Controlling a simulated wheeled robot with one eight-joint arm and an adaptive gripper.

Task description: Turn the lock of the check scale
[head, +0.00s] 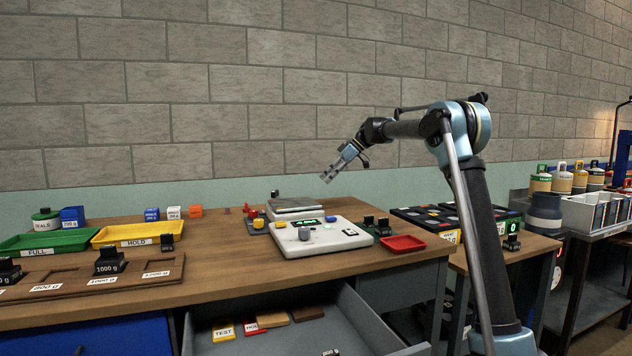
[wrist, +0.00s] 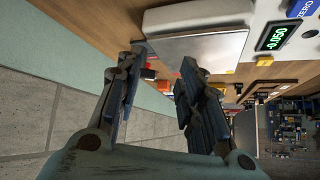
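A pale scale (head: 320,239) with a green-lit display stands near the middle of the wooden bench, with a grey knob (head: 304,233) on its front. A grey weighing plate (head: 296,205) lies at its back. In the wrist view the plate (wrist: 202,46) and a display (wrist: 272,37) reading about -0.050 show at the top. I cannot tell which part is the lock. My gripper (head: 327,178) is above and behind the scale, pointing down-left, touching nothing. In the wrist view my gripper (wrist: 163,58) has its fingers apart, with nothing held between them.
Red and yellow knobs (head: 259,222) stand left of the scale. A yellow tray (head: 137,234) and wooden weight rack (head: 65,280) lie left. An open drawer (head: 345,312) juts out below the bench.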

